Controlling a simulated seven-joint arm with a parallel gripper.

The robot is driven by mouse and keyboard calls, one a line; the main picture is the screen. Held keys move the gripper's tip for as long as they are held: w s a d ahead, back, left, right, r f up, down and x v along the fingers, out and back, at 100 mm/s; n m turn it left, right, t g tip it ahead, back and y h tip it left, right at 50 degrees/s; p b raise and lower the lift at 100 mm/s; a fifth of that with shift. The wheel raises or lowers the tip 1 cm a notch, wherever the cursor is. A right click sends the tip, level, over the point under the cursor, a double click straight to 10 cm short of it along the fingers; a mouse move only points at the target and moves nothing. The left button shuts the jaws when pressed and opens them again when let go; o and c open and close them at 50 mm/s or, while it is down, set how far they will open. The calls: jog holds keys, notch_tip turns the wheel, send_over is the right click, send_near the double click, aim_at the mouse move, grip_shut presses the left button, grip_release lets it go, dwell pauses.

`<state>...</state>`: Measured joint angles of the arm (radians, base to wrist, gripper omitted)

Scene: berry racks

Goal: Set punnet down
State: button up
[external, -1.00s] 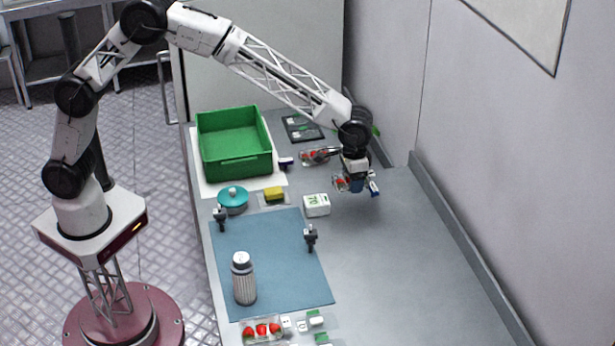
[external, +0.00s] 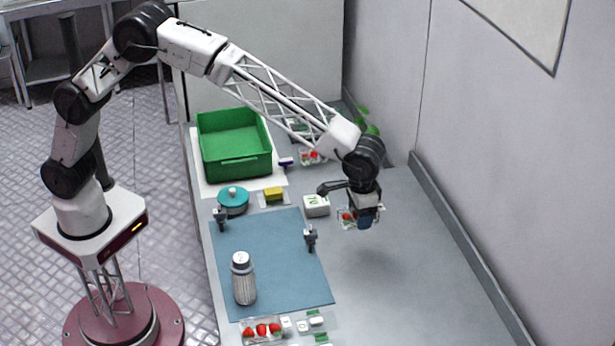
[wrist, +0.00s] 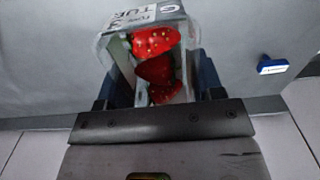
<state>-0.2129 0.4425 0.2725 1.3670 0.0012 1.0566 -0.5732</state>
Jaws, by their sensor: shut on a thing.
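A clear punnet (external: 346,218) of red strawberries is between the fingers of my gripper (external: 363,220). My gripper is shut on it and holds it in the air above the grey bench (external: 410,270), right of the white box. A soft shadow lies on the bench below. In the wrist view the punnet (wrist: 112,55) shows several strawberries and a printed label on its far end, with a blue finger on each side. The punnet looks tilted in that view. My fingers and wrist hide part of it in the external view.
A blue mat (external: 275,275) with a ribbed shaker (external: 244,280) lies left of my gripper. A white box (external: 316,205), two small grey posts and a green crate (external: 240,165) stand nearby. Another punnet (external: 312,156) is behind. The bench's right front is clear.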

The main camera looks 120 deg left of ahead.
jog(key=shift+f, duration=0.1)
send_over(357, 249)
jog(key=shift+f, duration=2.4)
jog(key=shift+f, duration=0.15)
jog(key=shift+f, duration=2.4)
jog(key=shift+f, duration=0.1)
jog(key=o, duration=1)
notch_tip(357, 249, up, 12)
jog(key=shift+s+r, duration=0.1)
jog(key=shift+r, duration=0.05)
